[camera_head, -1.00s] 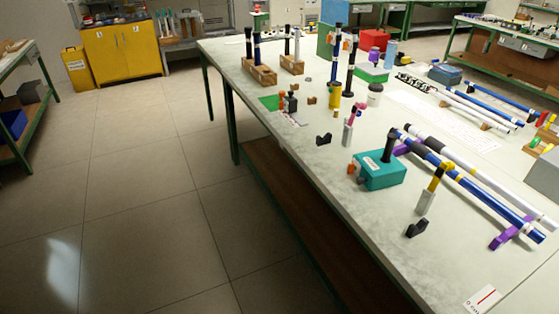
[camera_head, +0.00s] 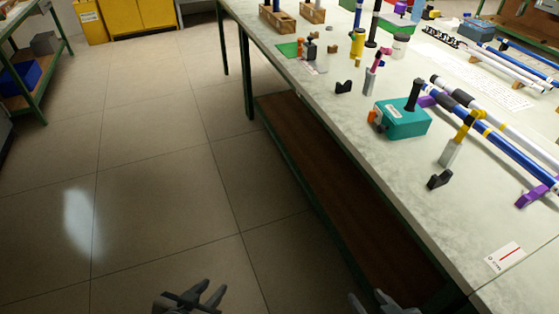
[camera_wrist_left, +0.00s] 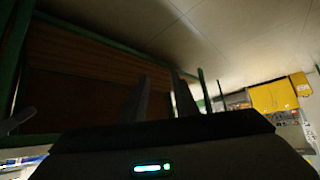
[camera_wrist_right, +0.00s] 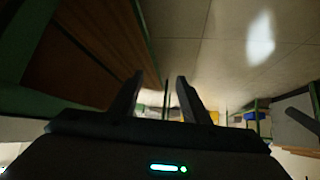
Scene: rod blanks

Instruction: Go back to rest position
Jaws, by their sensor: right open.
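My left gripper (camera_head: 214,288) shows at the bottom edge of the head view, over the floor. Its two fingers stand apart with nothing between them in the left wrist view (camera_wrist_left: 160,75). My right gripper (camera_head: 367,294) is also at the bottom edge, left of the table's front edge. Its fingers are apart and empty in the right wrist view (camera_wrist_right: 159,76). Both grippers are clear of the things on the table.
The long pale workbench (camera_head: 400,190) runs along the right. A teal box (camera_head: 403,120), black holders, blue and white rods (camera_head: 515,150) and wooden blocks stand on it. Its brown lower shelf (camera_head: 320,170) is beside my right gripper. The tiled floor at left is open.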

